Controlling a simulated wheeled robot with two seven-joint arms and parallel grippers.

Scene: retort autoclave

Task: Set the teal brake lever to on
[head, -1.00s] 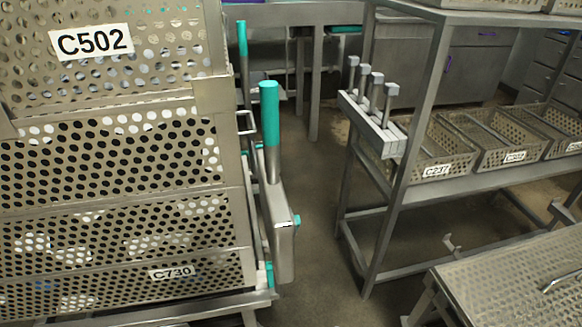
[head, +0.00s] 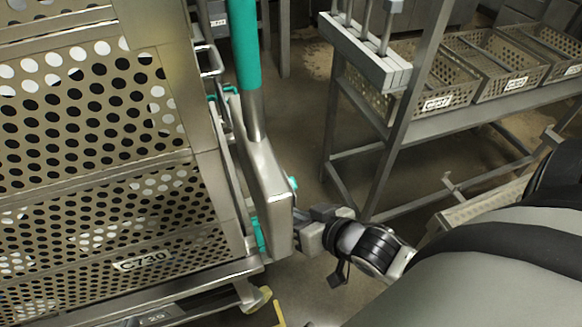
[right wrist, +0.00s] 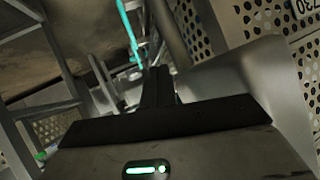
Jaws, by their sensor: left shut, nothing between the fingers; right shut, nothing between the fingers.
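The brake lever (head: 246,55) has a thick teal grip on a metal shaft and rises almost upright from a flat grey metal housing (head: 266,185) on the cart's right side. Its top is cut off by the picture edge. My right gripper (head: 308,215), on the arm coming in from the right, is beside the lower end of this housing, below the teal grip. I cannot tell whether it touches. In the right wrist view its fingers (right wrist: 157,86) are together and empty, with a grey surface close on their right. No left gripper shows.
The perforated cart (head: 100,180), labelled C730 (head: 145,259), fills the left. A shelf rack (head: 435,115) with perforated baskets stands at the right. Bare floor (head: 300,125) lies between them. A thin teal rod (right wrist: 128,30) shows in the right wrist view.

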